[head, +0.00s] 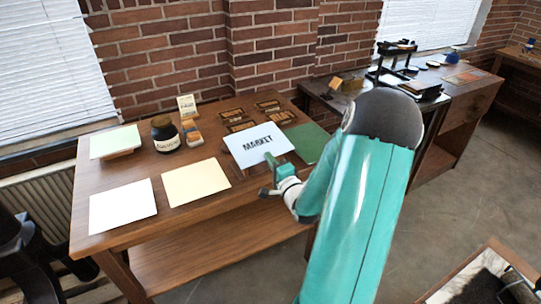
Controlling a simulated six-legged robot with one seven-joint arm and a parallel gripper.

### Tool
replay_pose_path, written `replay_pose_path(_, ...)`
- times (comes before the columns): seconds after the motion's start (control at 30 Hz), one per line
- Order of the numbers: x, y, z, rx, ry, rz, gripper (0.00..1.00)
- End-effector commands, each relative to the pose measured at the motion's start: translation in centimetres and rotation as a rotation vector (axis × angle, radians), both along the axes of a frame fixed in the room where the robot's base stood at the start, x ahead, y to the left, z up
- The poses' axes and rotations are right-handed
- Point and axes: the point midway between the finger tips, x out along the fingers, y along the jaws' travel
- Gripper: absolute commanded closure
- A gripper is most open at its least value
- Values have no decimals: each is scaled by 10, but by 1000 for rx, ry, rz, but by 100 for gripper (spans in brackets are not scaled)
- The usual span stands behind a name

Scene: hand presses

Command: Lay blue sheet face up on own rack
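The light blue sheet (242,143) has the dark word MARKET facing up. It shows over the right part of the wooden table (195,219) and hides part of a green mat (309,146). My gripper (268,173) is at the sheet's near edge, and a teal part of it overlaps that edge. My fingers are too small in view to tell whether they close on the sheet. I cannot tell whether the sheet rests on something or hangs just above it. No rack is clearly marked as the blue sheet's own.
A white sheet (122,206) and a cream sheet (196,181) lie at the table's front left. A pale green sheet (115,141) sits on a raised stand behind. An ink jar (165,134) and several small dark trays (239,126) stand at the back. A press (398,62) is on another bench.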

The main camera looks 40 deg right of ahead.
Motion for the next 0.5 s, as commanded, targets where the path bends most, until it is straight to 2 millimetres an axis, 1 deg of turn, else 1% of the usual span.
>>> replay_pose_path(0.23,-4,3,-7,2,-1,-1,100)
replay_pose_path(0.5,-6,3,-30,4,-1,-2,100)
